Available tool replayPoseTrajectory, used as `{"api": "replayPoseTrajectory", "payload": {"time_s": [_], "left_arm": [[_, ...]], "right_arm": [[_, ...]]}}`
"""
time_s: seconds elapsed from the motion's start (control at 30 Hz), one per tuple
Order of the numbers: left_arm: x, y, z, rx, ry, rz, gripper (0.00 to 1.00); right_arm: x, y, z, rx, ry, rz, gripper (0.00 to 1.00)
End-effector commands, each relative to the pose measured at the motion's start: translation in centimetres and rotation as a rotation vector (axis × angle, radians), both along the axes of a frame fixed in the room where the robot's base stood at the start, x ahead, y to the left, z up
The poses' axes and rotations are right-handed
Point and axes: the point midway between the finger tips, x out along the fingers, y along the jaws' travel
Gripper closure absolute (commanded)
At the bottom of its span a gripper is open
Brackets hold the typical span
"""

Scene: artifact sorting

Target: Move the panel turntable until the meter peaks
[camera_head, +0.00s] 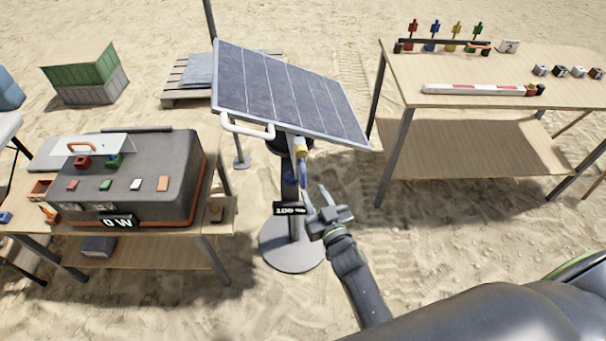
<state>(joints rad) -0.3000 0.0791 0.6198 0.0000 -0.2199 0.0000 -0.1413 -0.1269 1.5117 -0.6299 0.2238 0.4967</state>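The solar panel (285,88) is tilted on top of a dark post that stands on a round grey base (292,250). A white handle (246,129) sticks out at the panel's lower left edge. A black display (118,221) on the front of the grey case reads "0 W". A small black label (289,209) with white characters shows at the post. My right gripper (314,192) is near the post, below the panel and apart from the handle. Its fingers are spread, with nothing seen between them. My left gripper is not in view.
The grey case (140,170) with coloured blocks stands on the left table (215,228). The right table (455,98) holds a red-and-white bar (475,89), coloured figures and small cubes. A pallet (190,88) and a green crate (82,75) stand behind.

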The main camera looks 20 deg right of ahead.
Motion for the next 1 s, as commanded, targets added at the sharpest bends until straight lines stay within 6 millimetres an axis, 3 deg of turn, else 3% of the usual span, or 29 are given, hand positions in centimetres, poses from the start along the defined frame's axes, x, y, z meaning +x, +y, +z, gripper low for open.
{"api": "replayPoseTrajectory", "payload": {"time_s": [0.2, 0.4, 0.6, 0.87, 1.0], "left_arm": [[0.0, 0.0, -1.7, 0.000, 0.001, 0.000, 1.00], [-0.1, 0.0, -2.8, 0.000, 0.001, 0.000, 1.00], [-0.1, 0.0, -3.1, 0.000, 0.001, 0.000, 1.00], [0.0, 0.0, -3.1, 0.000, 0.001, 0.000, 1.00], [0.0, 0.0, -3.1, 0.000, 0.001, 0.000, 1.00]], "right_arm": [[4.4, 0.4, -0.3, 0.000, -0.003, 0.001, 0.66], [7.2, 0.6, -0.3, 0.000, 0.000, 0.000, 0.66], [8.4, 0.6, -0.1, 0.000, 0.001, 0.000, 0.66], [8.5, 0.6, -0.1, 0.000, 0.002, -0.001, 0.66], [8.5, 0.7, -0.1, 0.000, 0.001, -0.001, 0.81]]}}
